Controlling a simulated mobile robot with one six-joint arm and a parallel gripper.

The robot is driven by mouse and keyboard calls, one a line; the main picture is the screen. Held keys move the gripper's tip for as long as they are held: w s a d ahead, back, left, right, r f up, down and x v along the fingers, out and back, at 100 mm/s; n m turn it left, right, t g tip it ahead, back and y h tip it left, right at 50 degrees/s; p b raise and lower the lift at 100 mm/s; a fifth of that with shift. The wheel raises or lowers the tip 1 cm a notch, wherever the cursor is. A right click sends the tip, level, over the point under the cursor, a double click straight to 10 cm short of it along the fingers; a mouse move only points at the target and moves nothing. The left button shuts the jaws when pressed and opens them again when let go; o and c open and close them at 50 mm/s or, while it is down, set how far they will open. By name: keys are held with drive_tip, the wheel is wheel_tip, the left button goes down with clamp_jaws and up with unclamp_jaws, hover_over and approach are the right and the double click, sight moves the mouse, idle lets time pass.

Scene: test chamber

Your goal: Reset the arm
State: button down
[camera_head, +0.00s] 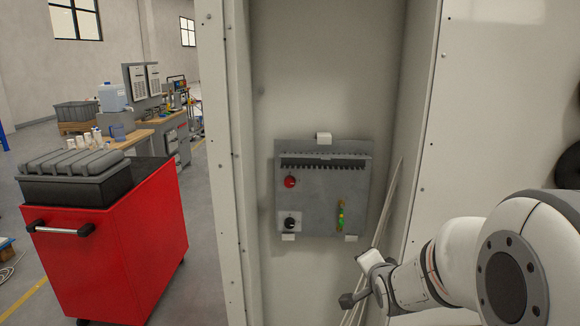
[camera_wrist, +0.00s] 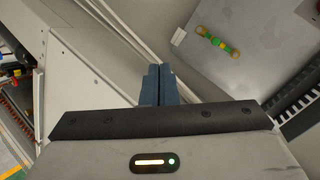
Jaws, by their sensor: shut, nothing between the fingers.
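My arm reaches in from the lower right in the head view, its white links in front of the right side of an open white cabinet (camera_head: 241,200). My gripper (camera_head: 347,300) is at the arm's left end, low and to the right of the grey control panel (camera_head: 325,215) and apart from it. In the wrist view my gripper's two dark blue fingers (camera_wrist: 158,70) are together with nothing between them. The panel (camera_wrist: 225,75) also shows there, tilted, at the upper right.
Pale cables (camera_head: 385,215) run down the cabinet's right inner wall, close to my gripper. A red cart (camera_head: 120,250) with a dark case (camera_head: 75,177) on top stands left of the cabinet. Workbenches are further back. Dark tyres (camera_head: 568,165) show at the right edge.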

drive_tip(key=s+a+r+n+g, duration=0.1)
drive_tip(key=s+n+g, duration=0.3)
drive_tip(key=s, duration=0.8)
drive_tip(key=s+a+r+n+g, duration=0.1)
drive_tip(key=s+a+n+g, duration=0.2)
drive_tip(key=s, duration=0.9)
drive_tip(key=n+g, duration=0.2)
drive_tip(key=n, duration=0.2)
drive_tip(key=shift+s+a+n, duration=0.15)
drive_tip(key=shift+s+n, duration=0.2)
drive_tip(key=shift+n, duration=0.05)
drive_tip(key=c, duration=2.2)
unclamp_jaws()
